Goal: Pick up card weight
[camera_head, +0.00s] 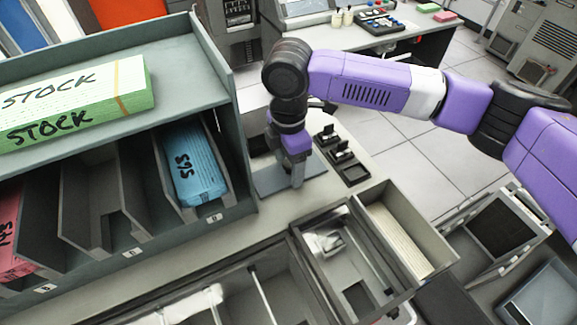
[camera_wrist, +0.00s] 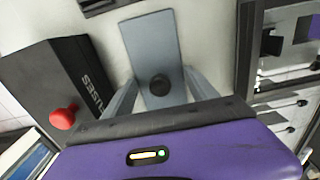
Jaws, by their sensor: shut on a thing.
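The card weight (camera_head: 268,181) is a flat blue-grey plate on the pale counter beside the shelf unit. In the wrist view the card weight (camera_wrist: 150,42) shows a round black knob on top. My gripper (camera_head: 297,178) points down at the plate and hides part of it. In the wrist view the fingers of my gripper (camera_wrist: 160,82) stand on either side of the plate, with the knob between them, and are shut on the weight. I cannot tell whether the plate is clear of the counter.
A shelf unit (camera_head: 190,90) with green stock cards (camera_head: 75,100) and blue cards (camera_head: 190,165) stands at left. Open bins (camera_head: 405,225) stand in front. A black holder (camera_head: 343,160) lies right of the weight. A dark fuses box (camera_wrist: 60,85) with a red knob is close by.

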